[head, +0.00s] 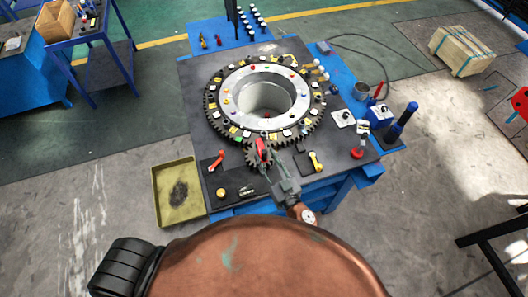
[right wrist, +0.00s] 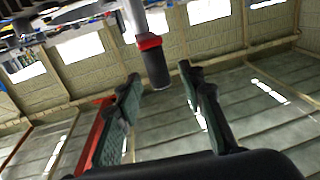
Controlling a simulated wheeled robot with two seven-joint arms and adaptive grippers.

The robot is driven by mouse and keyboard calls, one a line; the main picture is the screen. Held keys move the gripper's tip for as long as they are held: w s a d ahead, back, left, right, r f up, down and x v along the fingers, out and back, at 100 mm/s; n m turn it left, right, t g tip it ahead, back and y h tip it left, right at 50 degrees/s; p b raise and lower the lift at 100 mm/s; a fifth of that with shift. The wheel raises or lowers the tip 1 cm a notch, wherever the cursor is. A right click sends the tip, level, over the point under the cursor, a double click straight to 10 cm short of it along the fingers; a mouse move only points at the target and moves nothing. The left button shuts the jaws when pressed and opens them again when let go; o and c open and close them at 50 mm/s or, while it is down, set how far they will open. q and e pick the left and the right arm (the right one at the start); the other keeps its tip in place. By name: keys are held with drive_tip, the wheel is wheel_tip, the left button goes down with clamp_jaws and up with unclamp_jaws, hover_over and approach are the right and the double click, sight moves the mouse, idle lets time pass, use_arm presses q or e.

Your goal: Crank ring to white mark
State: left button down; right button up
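A large toothed ring (head: 212,100) with a pale inner band lies flat on the dark table top (head: 200,150). Its face carries yellow, white, red and dark pieces; I cannot tell which is the white mark. A small pinion gear (head: 251,158) meets its near edge, with a red crank part (head: 262,147) above it. My right gripper (head: 270,158) is over the pinion beside this part. In the right wrist view, a dark handle with a red collar (right wrist: 156,65) stands between the spread fingertips (right wrist: 160,74), with gaps on both sides. My left gripper is out of view.
An orange-red lever (head: 217,160), a yellow button (head: 221,193) and a yellow-handled clamp (head: 315,160) sit near the front edge. An olive tray (head: 160,195) lies left of the table.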

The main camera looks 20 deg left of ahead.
drive_tip(key=shift+x, duration=1.35)
drive_tip(key=shift+d, duration=0.1)
drive_tip(key=shift+c, duration=0.6)
clamp_jaws()
